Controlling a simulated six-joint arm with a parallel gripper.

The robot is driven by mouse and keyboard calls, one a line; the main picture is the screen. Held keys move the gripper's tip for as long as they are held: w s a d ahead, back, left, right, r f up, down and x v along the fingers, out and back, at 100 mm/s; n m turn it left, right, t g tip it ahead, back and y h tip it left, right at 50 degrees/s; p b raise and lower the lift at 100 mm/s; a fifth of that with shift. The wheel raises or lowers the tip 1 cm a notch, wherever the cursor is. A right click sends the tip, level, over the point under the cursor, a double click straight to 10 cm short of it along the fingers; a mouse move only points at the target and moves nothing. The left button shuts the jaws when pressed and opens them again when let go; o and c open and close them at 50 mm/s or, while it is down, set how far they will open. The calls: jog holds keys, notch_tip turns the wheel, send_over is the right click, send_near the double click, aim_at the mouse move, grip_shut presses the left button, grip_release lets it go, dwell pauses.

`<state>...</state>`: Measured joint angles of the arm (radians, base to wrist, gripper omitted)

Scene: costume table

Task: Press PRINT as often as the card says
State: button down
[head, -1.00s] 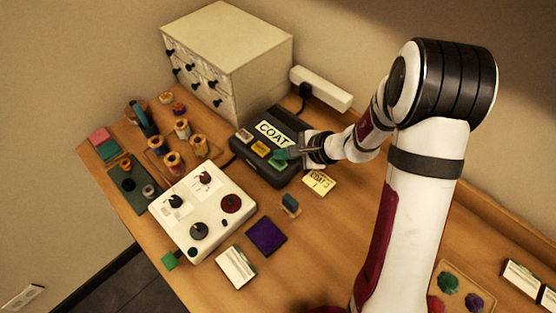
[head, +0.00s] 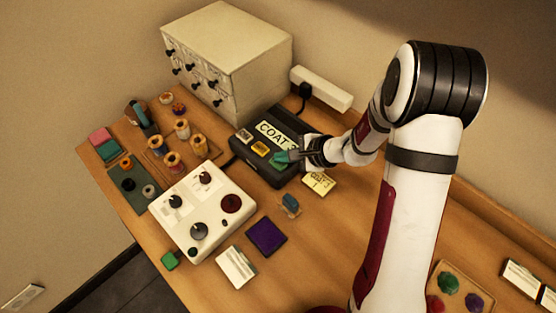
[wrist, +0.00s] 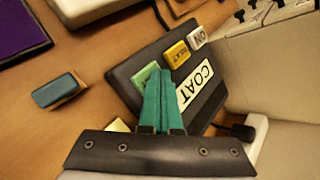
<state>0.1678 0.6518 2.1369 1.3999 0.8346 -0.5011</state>
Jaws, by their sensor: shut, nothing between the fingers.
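The black machine (head: 262,168) has a white display reading COAT, with one blurred character after it in the head view. Its buttons are a whitish one (head: 245,135), a yellow one (head: 260,148) and a green one (head: 278,161); the green one also shows in the wrist view (wrist: 143,76), partly behind my fingers. My gripper (head: 284,157) is shut and empty, its green fingertips (wrist: 160,72) at the green button. I cannot tell if it is pressed down. The yellowish card (head: 318,184) lies right of the machine; its small writing seems to start with COAT, the rest unclear.
A white control box (head: 200,215) with knobs stands to the left front. A cream drawer cabinet (head: 240,75) and a power strip (head: 322,90) are behind. A small blue block (head: 291,203) and a purple pad (head: 266,237) lie in front. Thread spools stand at the left.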

jog(key=shift+f, duration=0.15)
dwell(0.4)
jog(key=shift+r, duration=0.9)
jog(key=shift+r, duration=2.5)
